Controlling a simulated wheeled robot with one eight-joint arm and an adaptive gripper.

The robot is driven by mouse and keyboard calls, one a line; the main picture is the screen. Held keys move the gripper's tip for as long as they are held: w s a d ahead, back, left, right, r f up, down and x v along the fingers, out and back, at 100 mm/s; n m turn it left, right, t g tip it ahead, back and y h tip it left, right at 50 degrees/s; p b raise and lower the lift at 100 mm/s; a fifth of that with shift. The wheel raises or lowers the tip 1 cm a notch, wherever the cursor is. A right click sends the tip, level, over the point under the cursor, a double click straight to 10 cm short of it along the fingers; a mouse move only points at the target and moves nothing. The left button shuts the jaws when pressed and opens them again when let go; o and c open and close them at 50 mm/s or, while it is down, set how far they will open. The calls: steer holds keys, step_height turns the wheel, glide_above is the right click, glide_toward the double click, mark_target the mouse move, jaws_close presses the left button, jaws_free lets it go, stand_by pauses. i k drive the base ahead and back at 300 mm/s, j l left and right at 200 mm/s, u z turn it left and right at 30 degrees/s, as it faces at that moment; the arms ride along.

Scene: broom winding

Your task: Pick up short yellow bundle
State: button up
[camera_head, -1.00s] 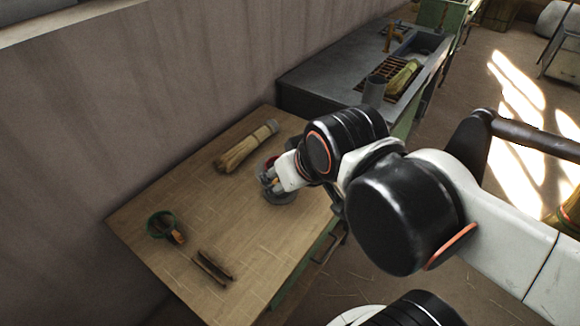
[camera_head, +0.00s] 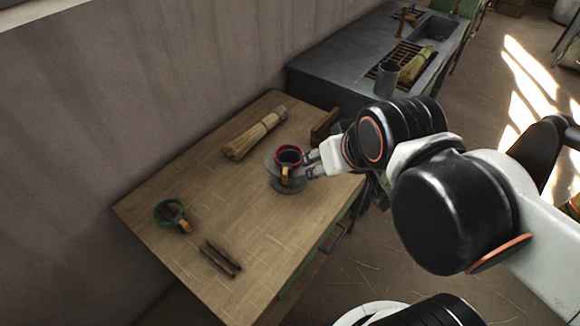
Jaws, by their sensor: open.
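A yellow straw bundle (camera_head: 251,138) with a grey band at one end lies on the wooden table (camera_head: 185,238), near the wall. A second yellow-green bundle (camera_head: 415,66) lies on the dark grate by the sink. I cannot tell which one the task calls short. My gripper (camera_head: 308,166) is open and empty over the right part of the table, to the right of and below the table bundle. Its fingers are beside a red-ringed item (camera_head: 288,156) on a grey round base; I cannot tell whether they touch it.
A green ring-shaped item (camera_head: 170,212) and two dark sticks (camera_head: 221,259) lie on the near left of the table. A dark brown block (camera_head: 325,124) stands at its right edge. A grey cup (camera_head: 387,78) stands on the sink counter (camera_head: 335,65). The table's middle is clear.

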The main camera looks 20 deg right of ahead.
mark_target(242, 143)
steer(key=i+l, duration=0.3)
steer(key=l, duration=0.15)
steer(key=i+l, duration=0.25)
steer(key=l, duration=0.2)
steer(key=l+z, duration=0.05)
